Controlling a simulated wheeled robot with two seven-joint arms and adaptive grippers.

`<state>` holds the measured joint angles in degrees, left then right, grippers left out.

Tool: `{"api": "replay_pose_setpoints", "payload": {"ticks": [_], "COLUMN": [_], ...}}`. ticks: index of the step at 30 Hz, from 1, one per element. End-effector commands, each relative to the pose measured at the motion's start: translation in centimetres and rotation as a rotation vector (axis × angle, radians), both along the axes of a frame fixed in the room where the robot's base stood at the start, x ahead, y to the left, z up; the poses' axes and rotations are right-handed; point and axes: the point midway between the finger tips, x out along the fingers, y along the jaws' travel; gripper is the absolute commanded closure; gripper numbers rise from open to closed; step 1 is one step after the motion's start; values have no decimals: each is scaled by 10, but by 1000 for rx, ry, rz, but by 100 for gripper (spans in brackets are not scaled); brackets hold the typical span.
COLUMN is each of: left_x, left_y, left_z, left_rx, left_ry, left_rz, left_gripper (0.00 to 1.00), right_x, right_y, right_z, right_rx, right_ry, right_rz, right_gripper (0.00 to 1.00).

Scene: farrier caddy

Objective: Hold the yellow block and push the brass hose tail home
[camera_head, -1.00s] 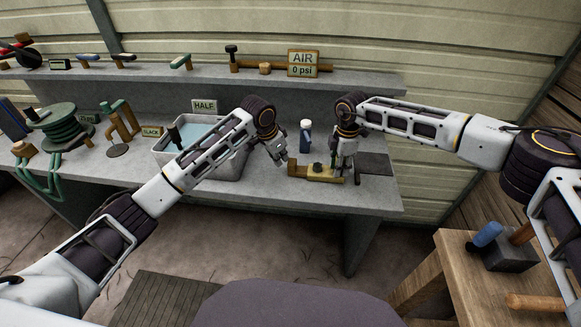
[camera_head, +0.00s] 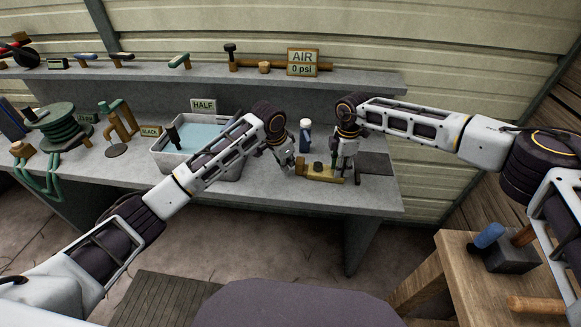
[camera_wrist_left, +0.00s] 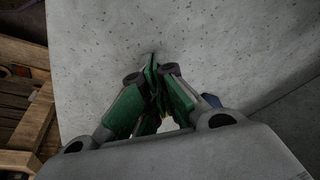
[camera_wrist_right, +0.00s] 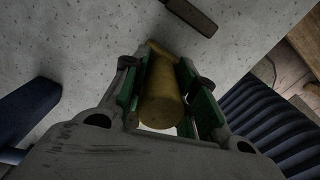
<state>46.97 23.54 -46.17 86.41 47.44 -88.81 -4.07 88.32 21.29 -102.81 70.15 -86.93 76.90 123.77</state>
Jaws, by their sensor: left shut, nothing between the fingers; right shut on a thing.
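The yellow block (camera_head: 325,174) lies on the bench with a dark knob on top. The brass hose tail (camera_head: 300,169) appears to be the raised piece at its left end; how deep it sits I cannot tell. My right gripper (camera_head: 342,178) points down at the block's right end. In the right wrist view its pads (camera_wrist_right: 160,85) are shut on a yellow rounded piece (camera_wrist_right: 163,100), apparently part of the block. My left gripper (camera_head: 292,174) is shut and empty, close against the hose tail's left side; contact is unclear. Its fingertips (camera_wrist_left: 153,70) meet in the left wrist view.
A blue bottle with a white cap (camera_head: 305,135) stands behind the block. A water basin (camera_head: 235,172) is left of it, and a dark mat (camera_head: 376,164) lies to the right. A shelf with an AIR 0 psi sign (camera_head: 303,62) runs above. The bench front edge is near.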

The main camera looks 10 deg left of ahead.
Motion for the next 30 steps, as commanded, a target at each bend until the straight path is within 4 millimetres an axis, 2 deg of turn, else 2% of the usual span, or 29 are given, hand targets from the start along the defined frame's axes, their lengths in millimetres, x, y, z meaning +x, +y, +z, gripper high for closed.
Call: {"api": "replay_pose_setpoints", "payload": {"ticks": [1,8,30], "left_x": [0,1,1], "left_y": [-3,-10,-6], "left_z": [1,2,1], "left_rx": [-4,-5,-3], "left_ry": [-3,-5,-3], "left_rz": [-2,-2,0], "left_gripper": [100,100,100], "right_x": [-3,-3,-3], "right_y": [1,2,3], "right_z": [-5,-5,-3], "right_rx": [-2,-1,3], "right_ry": [7,7,6], "right_rz": [4,4,5], "right_gripper": [100,100,100]}}
